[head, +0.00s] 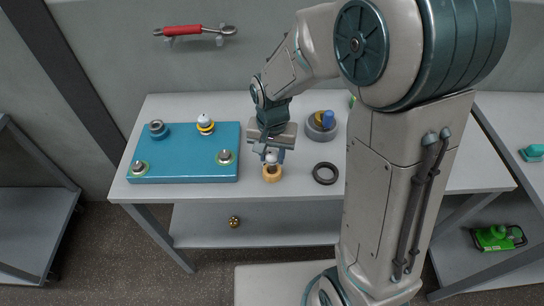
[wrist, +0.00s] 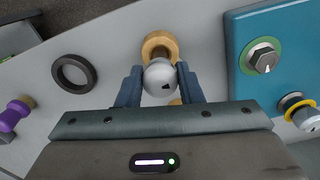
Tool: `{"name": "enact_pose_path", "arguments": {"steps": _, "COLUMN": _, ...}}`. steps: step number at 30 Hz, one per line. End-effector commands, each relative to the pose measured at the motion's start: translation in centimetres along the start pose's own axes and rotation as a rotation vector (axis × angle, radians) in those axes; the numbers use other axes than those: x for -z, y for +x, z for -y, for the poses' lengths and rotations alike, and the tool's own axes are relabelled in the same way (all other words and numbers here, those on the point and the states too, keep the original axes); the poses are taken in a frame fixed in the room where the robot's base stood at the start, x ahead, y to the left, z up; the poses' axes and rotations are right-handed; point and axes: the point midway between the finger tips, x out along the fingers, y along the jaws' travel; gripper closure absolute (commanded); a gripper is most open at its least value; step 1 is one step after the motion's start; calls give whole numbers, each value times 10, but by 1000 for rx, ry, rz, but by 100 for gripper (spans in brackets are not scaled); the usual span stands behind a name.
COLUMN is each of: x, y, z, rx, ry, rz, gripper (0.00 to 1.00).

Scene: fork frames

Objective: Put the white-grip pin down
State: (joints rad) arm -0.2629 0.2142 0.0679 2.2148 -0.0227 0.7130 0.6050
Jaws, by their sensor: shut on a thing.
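My gripper (head: 270,152) is shut on the white-grip pin (head: 271,158), over the front middle of the table. In the wrist view the pin's round white knob (wrist: 160,76) sits between the two blue-grey fingers. A similar white knob (head: 204,120) with a yellow and black ring stands on the blue plate (head: 190,165).
A black ring (head: 325,173) lies right of the gripper. A grey bowl (head: 321,132) holds blue and yellow pieces. A purple-topped piece (wrist: 14,113) shows at the wrist view's left. The table's front edge is close.

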Motion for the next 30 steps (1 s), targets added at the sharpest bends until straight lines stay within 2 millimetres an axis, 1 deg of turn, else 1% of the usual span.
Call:
{"name": "enact_pose_path", "arguments": {"steps": 1, "x": -1, "y": 8, "z": 0, "rx": -3, "ry": 0, "rz": 5, "gripper": 100}}
{"name": "enact_pose_path", "arguments": {"steps": 4, "x": 0, "y": 18, "z": 0, "rx": -2, "ry": -1, "rz": 2, "gripper": 100}}
{"name": "enact_pose_path", "arguments": {"steps": 13, "x": 0, "y": 21, "z": 0, "rx": 0, "ry": 0, "rz": 0, "gripper": 100}}
{"name": "enact_pose_path", "arguments": {"steps": 17, "x": 0, "y": 26, "z": 0, "rx": 0, "ry": 0, "rz": 0, "gripper": 100}}
{"name": "enact_pose_path", "arguments": {"steps": 18, "x": 0, "y": 24, "z": 0, "rx": 0, "ry": 0, "rz": 0, "gripper": 56}}
{"name": "enact_pose_path", "arguments": {"steps": 19, "x": 0, "y": 24, "z": 0, "rx": 0, "ry": 0, "rz": 0, "gripper": 47}}
{"name": "enact_pose_path", "arguments": {"steps": 20, "x": 0, "y": 24, "z": 0, "rx": 0, "ry": 0, "rz": 0, "gripper": 45}}
{"name": "enact_pose_path", "arguments": {"steps": 27, "x": 0, "y": 23, "z": 0, "rx": 0, "ry": 0, "rz": 0, "gripper": 45}}
{"name": "enact_pose_path", "arguments": {"steps": 30, "x": 0, "y": 20, "z": 0, "rx": 0, "ry": 0, "rz": 0, "gripper": 45}}
